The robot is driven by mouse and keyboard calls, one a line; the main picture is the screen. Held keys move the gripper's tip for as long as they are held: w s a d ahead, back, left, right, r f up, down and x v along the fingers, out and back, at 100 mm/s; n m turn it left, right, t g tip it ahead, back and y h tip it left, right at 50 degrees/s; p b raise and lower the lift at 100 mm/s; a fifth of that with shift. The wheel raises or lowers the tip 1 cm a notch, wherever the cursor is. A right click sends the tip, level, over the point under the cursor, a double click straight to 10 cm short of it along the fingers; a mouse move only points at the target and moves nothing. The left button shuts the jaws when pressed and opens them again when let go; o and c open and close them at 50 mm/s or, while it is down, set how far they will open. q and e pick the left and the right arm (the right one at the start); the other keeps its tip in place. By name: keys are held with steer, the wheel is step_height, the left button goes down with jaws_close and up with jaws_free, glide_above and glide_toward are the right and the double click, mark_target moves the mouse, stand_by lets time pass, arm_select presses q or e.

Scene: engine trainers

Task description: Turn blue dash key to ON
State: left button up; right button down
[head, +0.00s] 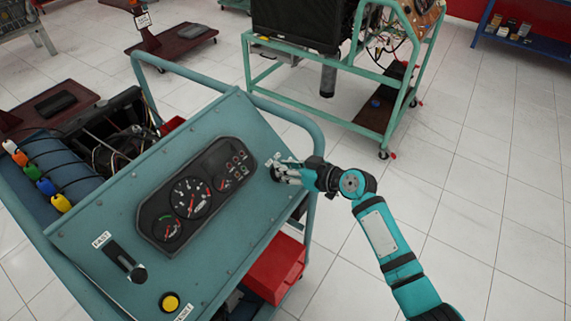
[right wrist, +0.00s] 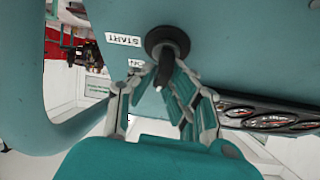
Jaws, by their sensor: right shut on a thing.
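The dash key (right wrist: 165,68) shows in the right wrist view as a dark stem sticking out of a round black switch collar (right wrist: 168,38). The collar is set in the blue-green dash panel (head: 225,115). A START label (right wrist: 122,40) sits beside the collar. An ON label (right wrist: 136,63) below it is partly covered by a finger. My right gripper (head: 284,172) is at the panel's right edge in the head view, shut on the key, with its fingers on either side of it. They hide most of the key in the head view. My left gripper is not in view.
A gauge cluster (head: 197,195) lies left of the switch. A black lever (head: 127,262) marked FAST and a yellow button (head: 170,302) are lower on the panel. A blue-green tube rail (head: 290,113) curves around the panel's edge. Tiled floor is open on the right.

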steer(key=m+h+p, duration=0.1)
steer(key=m+p, duration=0.2)
steer(key=m+t+h+p, duration=0.1)
steer(key=m+p, duration=0.2)
steer(key=p, duration=0.1)
steer(key=shift+w+d+r+t, duration=0.1)
steer(key=shift+r+t, duration=0.05)
steer(key=shift+t, duration=0.15)
steer(key=shift+d+f+m+h+p, duration=0.1)
steer(key=shift+f+m+h+p, duration=0.15)
steer(key=shift+m+h+p, duration=0.65)
steer(key=shift+m, duration=0.3)
steer(key=c, duration=1.4)
jaws_free()
steer(key=shift+o, duration=0.2)
steer(key=v, duration=1.2)
steer(key=shift+d+f, duration=0.2)
steer(key=shift+f, duration=0.05)
